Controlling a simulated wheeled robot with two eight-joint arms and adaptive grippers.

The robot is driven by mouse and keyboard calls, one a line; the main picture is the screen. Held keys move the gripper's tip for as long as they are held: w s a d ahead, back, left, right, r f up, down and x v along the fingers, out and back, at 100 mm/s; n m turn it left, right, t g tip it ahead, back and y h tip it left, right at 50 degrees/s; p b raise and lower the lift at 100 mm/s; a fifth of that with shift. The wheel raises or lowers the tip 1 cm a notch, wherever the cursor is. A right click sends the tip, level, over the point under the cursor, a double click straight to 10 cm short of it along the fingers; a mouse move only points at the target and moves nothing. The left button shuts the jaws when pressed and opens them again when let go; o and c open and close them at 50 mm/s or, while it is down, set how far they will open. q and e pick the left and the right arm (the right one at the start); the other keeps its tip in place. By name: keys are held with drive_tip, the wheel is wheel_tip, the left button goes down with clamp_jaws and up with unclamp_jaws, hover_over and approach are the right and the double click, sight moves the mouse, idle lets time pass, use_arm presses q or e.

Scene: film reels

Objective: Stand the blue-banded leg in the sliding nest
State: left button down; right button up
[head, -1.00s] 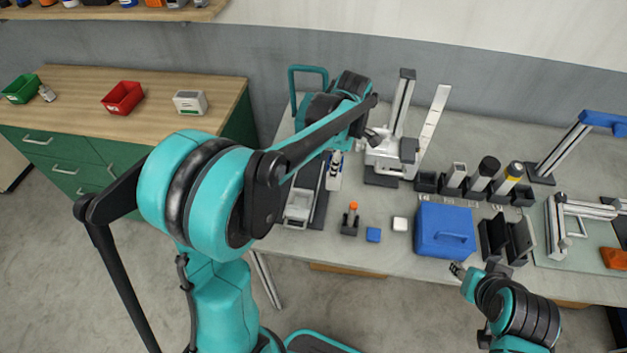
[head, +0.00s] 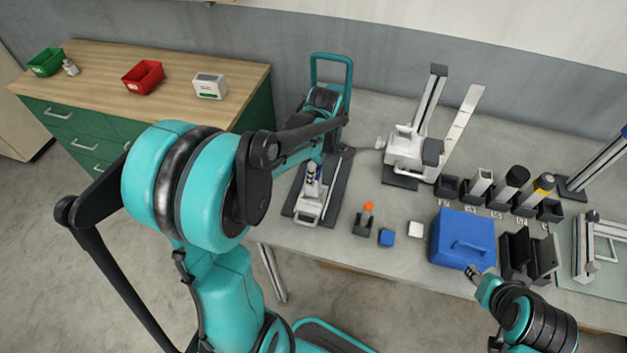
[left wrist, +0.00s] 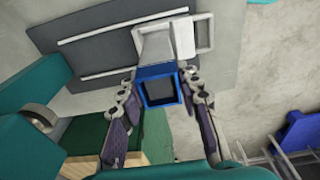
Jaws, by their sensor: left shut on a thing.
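My left gripper (head: 312,178) is over the slide base and shut on the blue-banded leg. In the left wrist view the leg's hollow square end with its blue band (left wrist: 160,89) shows between both fingers (left wrist: 160,100). The pale sliding nest (head: 307,208), with a loop handle, sits on a dark railed base (head: 338,188); it also shows in the left wrist view (left wrist: 172,36), just beyond the leg. The leg's lower end is hidden, so I cannot tell whether it touches the nest. My right gripper (head: 474,272) is by the blue box, its fingers too small to judge.
A holder with an orange-topped piece (head: 366,215), a blue block (head: 386,237) and a white block (head: 415,229) stand right of the slide. Beyond are the blue box (head: 462,240), a white upright fixture (head: 415,140) and a row of dark holders (head: 497,191).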

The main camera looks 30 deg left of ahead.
use_arm(q)
wheel_tip(320, 180, down, 4)
drive_tip(key=shift+r+b, duration=0.15)
drive_tip(key=shift+b, duration=0.4)
drive_tip(key=c, duration=1.1)
unclamp_jaws()
drive_tip(key=shift+o, duration=0.2)
